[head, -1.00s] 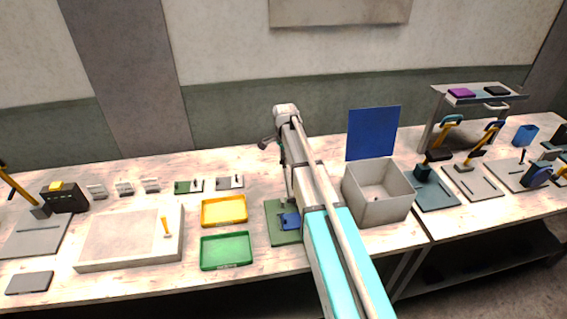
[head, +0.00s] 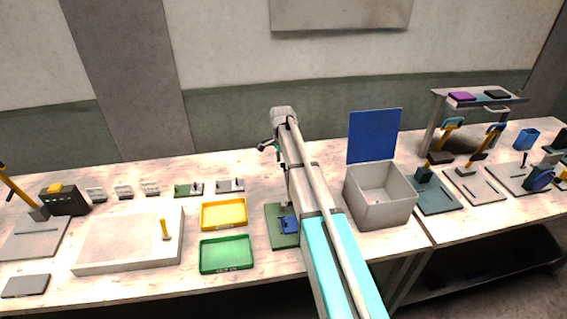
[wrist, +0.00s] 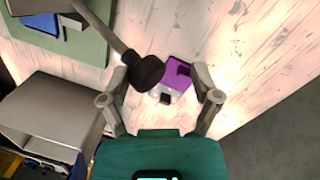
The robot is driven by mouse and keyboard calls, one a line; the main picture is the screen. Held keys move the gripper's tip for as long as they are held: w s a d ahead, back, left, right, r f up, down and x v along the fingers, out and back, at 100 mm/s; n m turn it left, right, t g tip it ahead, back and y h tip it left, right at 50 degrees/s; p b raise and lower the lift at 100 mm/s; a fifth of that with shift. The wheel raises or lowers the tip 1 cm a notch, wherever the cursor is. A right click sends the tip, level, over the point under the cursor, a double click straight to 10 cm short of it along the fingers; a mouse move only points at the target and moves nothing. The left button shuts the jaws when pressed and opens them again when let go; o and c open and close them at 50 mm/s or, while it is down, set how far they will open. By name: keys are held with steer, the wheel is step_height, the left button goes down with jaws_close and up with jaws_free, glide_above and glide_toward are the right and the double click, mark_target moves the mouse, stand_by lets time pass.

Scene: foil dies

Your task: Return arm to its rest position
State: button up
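My gripper (wrist: 159,72) is open in the wrist view, with its two fingers spread apart and nothing held. A small purple-and-white piece (wrist: 176,72) lies on the table below and between the fingers. A grey lever with a round black knob (wrist: 146,73) passes between the camera and the table near the left finger.
A grey box (head: 381,208) with a raised blue lid (head: 374,135) stands right of my arm. A green base with a blue part (head: 284,238) lies just left. Yellow (head: 224,226) and green trays (head: 226,268) are further left. Several lever presses stand right.

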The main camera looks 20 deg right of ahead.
steer(key=shift+o, duration=0.5)
steer(key=shift+w+f, duration=0.1)
steer(key=shift+w, duration=0.05)
steer(key=shift+d, duration=0.1)
steer(key=s+a+n, duration=0.2)
steer(key=s+n, duration=0.2)
steer(key=s, duration=0.6)
steer(key=s+a+n+t, duration=0.1)
steer(key=s+a+n, duration=0.1)
steer(key=s+n, duration=0.3)
steer(key=s+a+n, duration=0.3)
steer(key=s+n, duration=0.2)
steer(key=s, duration=0.9)
steer(key=shift+s+t, duration=0.3)
steer(key=shift+s, duration=0.05)
steer(key=shift+d, duration=0.1)
